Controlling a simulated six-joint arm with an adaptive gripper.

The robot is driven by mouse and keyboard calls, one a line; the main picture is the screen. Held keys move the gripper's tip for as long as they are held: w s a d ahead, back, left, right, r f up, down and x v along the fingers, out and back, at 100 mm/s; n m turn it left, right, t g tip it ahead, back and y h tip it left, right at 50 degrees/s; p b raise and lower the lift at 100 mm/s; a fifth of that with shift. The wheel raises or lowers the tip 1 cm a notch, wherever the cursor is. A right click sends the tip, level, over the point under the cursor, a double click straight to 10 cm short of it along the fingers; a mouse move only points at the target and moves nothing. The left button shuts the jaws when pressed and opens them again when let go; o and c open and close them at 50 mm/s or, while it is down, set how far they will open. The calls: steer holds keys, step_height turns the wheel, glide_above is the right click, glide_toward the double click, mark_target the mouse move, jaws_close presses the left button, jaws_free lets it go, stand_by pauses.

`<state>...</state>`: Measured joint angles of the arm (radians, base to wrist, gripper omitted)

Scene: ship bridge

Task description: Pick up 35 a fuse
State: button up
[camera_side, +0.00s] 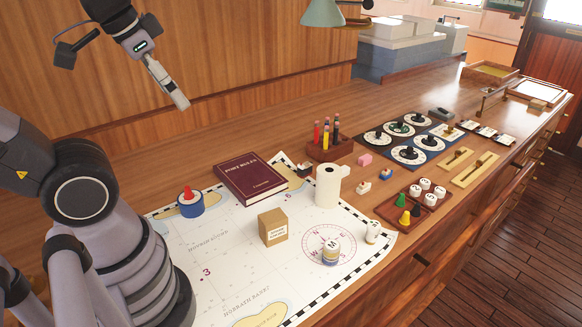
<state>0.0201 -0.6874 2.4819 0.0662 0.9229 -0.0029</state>
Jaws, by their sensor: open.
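No thing in the side view can be surely read as the 35 A fuse; the print is too small. Small blocks with white and coloured parts lie on the counter, one (363,187) right of the paper roll and one (386,174) farther right. A pink block (365,159) and another small block (303,169) lie near the pencil stand. I cannot tell whether any of these is a fuse. My gripper (181,101) is open and empty, high above the counter at the upper left, pointing down and right, well apart from all objects.
A red book (250,178), a pencil stand (330,150), a tray (388,210) with cones and discs, and dial mats (408,168) crowd the counter.

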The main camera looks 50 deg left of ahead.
steer(key=w+a+f+m+g+y, duration=0.25)
steer(key=w+m+y, duration=0.35)
steer(key=w, duration=0.3)
steer(key=w+a+f+m+g+y, duration=0.15)
steer(key=w+f+m+y, duration=0.3)
steer(key=w, duration=0.45)
steer(key=m+t+h, duration=0.5)
steer(key=m+t, duration=1.1)
steer(key=m, duration=0.5)
glide_above(371, 233)
steer(key=v, duration=0.4)
step_height(371, 233, down, 25)
steer(key=shift+h, duration=0.25)
step_height(371, 233, down, 5)
steer(key=shift+w+a+r, duration=0.1)
steer(key=shift+w+r, duration=0.05)
steer(key=shift+f, duration=0.55)
steer(key=x, duration=0.5)
steer(key=shift+f, duration=0.2)
